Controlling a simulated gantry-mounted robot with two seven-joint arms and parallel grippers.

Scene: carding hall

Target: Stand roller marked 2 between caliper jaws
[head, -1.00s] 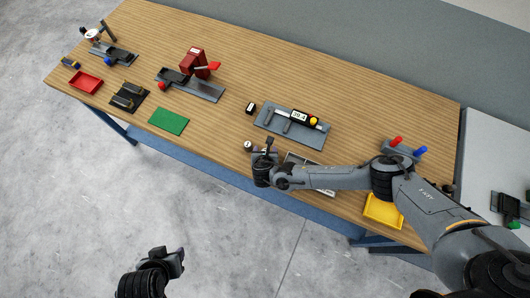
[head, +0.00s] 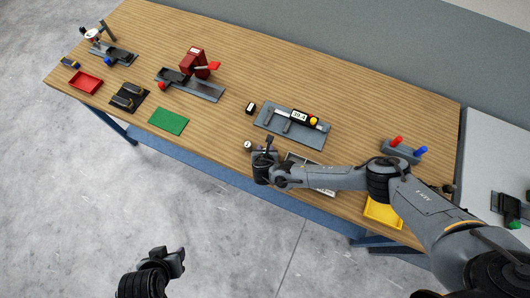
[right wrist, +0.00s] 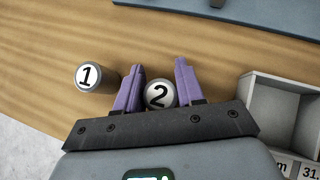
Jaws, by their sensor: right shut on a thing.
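The roller marked 2 (right wrist: 159,95) stands between the purple fingers of my right gripper (right wrist: 160,80), with its numbered end facing the wrist camera. In the head view my right gripper (head: 268,145) is low over the table's front edge, shut on this roller, which the gripper hides there. The caliper (head: 292,124) lies behind it on a grey base, with a display and a yellow knob. Its jaws are at the left part and look empty. My left gripper (head: 176,258) hangs in front of the table, away from everything; its jaw opening is unclear.
The roller marked 1 (right wrist: 92,77) stands just left of my right gripper; it also shows in the head view (head: 248,145). A grey compartment tray (right wrist: 285,97) is at the right. A yellow tray (head: 383,212) lies under my right arm.

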